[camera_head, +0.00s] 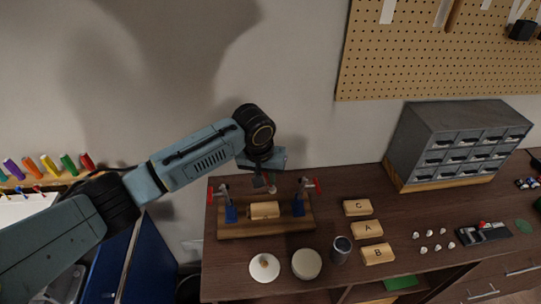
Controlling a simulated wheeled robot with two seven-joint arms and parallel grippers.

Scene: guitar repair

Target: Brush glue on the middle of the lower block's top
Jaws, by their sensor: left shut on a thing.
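The lower block (264,210), pale wood, lies on a brown wooden base (262,229) between two blue clamps (231,213) (298,206) with red handles. My left gripper (268,181) is above and slightly behind the block, pointing down. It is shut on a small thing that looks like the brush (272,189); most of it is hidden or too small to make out. A gap shows between that thing and the block. Any glue on the block's top is too small to tell. My right gripper is out of view.
A white dish (265,278) with a tan centre, a cream round lid or pot (307,264) and a dark cup (341,250) stand in front. Blocks C (357,207), A (367,229) and B (378,254) lie to the right. A grey drawer cabinet (455,140) stands at the back right.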

